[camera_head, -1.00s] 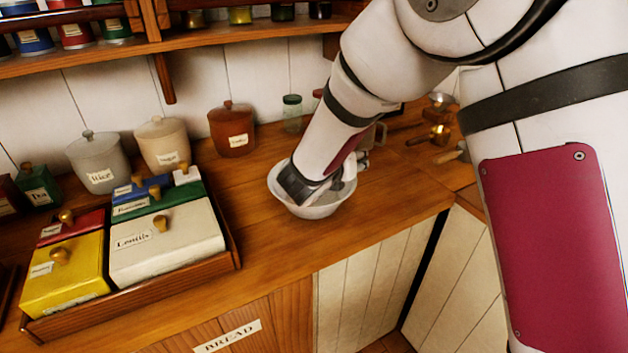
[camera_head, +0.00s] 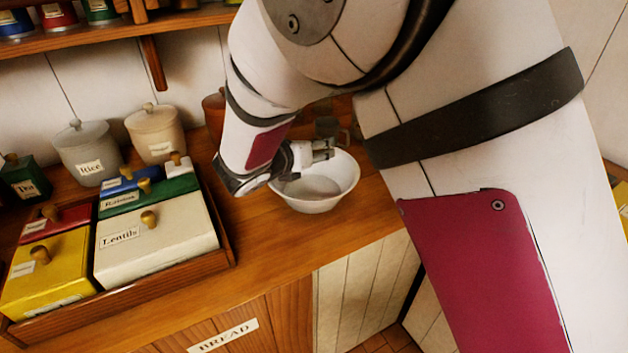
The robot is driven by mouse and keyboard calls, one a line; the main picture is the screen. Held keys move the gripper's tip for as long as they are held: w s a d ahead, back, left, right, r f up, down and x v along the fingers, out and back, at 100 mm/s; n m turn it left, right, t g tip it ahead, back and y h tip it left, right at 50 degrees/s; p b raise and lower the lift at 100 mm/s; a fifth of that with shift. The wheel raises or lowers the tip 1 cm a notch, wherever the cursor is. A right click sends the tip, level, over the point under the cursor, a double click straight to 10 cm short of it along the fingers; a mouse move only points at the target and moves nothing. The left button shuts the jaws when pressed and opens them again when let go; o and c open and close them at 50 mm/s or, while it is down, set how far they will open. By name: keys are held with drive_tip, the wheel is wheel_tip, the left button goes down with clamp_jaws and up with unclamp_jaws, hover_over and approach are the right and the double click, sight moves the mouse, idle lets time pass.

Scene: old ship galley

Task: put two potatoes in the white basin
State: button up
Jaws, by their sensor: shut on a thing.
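The white basin (camera_head: 322,201) stands upright on the wooden counter, right of the labelled boxes. The part of its inside that shows is bare, and my gripper and wrist cover its back left part. My gripper (camera_head: 326,148) is at the back rim of the basin, lying nearly level with its fingers pointing right. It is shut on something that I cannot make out. I cannot tell whether the fingers touch the basin. No potato can be made out in view.
A wooden tray (camera_head: 222,262) with several labelled boxes stands to the left. A rice jar (camera_head: 88,152) and a cream jar (camera_head: 156,133) stand behind it. A brown jar (camera_head: 213,112) is partly hidden by my arm. The counter in front of the basin is clear.

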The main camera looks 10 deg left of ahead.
drive_tip(key=shift+f+b, duration=0.55)
drive_tip(key=shift+f, duration=0.7)
drive_tip(key=o, duration=1.3)
wheel_tip(320, 180, up, 5)
hover_over(288, 197)
drive_tip(key=shift+f, duration=0.2)
